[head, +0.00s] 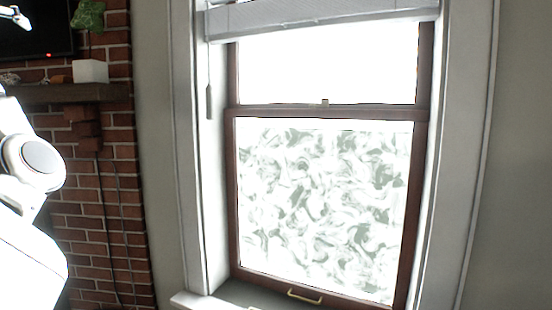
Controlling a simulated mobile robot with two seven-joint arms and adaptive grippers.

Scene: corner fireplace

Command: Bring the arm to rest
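Part of my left arm (32,165) shows at the left edge, white with a round grey-ringed joint. A small white piece, which may be another part of the arm, shows at the top left corner; I cannot tell what it is. Neither gripper is in the head view. My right arm is not in view.
A window (325,205) with a dark wood frame and patterned lower pane fills the middle, with a white sill (195,301) below and a raised blind (318,14) above. A brick fireplace (115,210) with a mantel (75,93) and a potted plant (90,70) stands left.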

